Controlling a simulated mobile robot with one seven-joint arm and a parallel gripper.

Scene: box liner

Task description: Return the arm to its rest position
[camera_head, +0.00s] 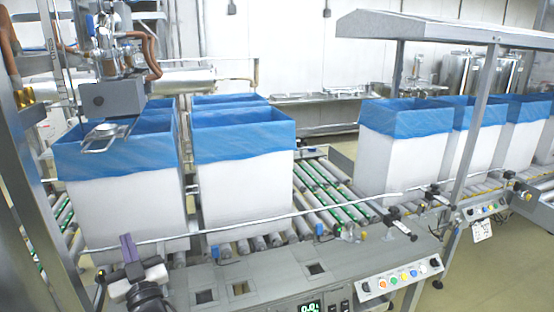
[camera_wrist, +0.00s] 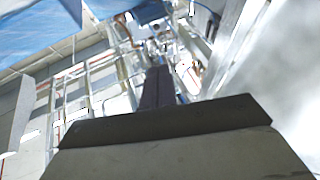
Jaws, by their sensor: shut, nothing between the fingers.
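My gripper (camera_head: 127,247) shows at the lower left of the head view, with its dark purple fingers together and pointing up. It is in front of the left white box and at the left end of the grey control panel, with nothing in it. My dark wrist is just below it at the bottom edge. In the wrist view the closed fingers (camera_wrist: 157,88) stand out in the middle above the gripper's wide body. Most of my arm is out of the picture.
White boxes with blue liners stand on the roller conveyor: a left box (camera_head: 125,210), a middle box (camera_head: 245,185) and a right box (camera_head: 402,155). A control panel (camera_head: 260,285) with buttons runs along the front. A metal post (camera_head: 40,200) rises at the left. Bare rollers (camera_head: 335,195) lie between the boxes.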

